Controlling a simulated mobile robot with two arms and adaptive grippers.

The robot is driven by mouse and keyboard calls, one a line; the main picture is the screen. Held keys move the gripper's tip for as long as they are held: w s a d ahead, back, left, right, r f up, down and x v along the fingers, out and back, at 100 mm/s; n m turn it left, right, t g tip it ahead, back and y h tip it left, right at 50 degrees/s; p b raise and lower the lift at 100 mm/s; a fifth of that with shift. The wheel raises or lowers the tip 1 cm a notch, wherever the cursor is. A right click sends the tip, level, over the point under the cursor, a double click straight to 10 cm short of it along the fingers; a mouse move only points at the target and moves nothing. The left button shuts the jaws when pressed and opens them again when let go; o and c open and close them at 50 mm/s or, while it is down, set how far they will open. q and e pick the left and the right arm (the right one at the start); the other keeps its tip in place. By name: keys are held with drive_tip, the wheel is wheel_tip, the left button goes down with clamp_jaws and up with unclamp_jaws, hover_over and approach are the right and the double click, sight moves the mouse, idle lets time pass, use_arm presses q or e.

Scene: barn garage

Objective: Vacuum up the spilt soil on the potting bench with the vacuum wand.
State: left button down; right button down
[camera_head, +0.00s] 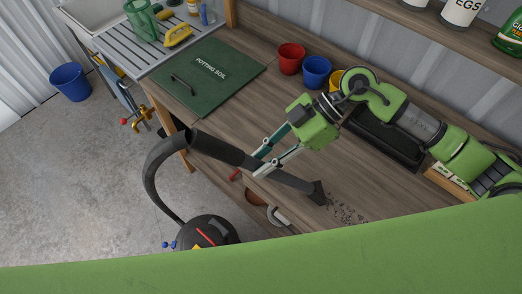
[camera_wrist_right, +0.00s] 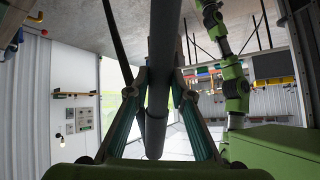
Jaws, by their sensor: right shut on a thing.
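The black vacuum wand (camera_head: 285,178) slants across the front of the potting bench (camera_head: 262,108), its flared nozzle (camera_head: 318,192) beside the spilt dark soil (camera_head: 346,210). My right gripper (camera_head: 258,165) is shut on the wand; in the right wrist view the fingers (camera_wrist_right: 160,95) close around the grey tube (camera_wrist_right: 162,60). The hose (camera_head: 152,180) loops from the wand down to the black vacuum body (camera_head: 207,234) on the floor. Whether the nozzle touches the bench is unclear. My left gripper is not in view.
A drainer (camera_head: 150,52) adjoins the left end. A blue bucket (camera_head: 70,82) stands on the floor.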

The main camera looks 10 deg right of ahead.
drive_tip(key=shift+s+d+p, duration=0.7)
drive_tip(key=shift+s+d, duration=5.45)
drive_tip(key=shift+s, duration=1)
wheel_tip(320, 180, up, 7)
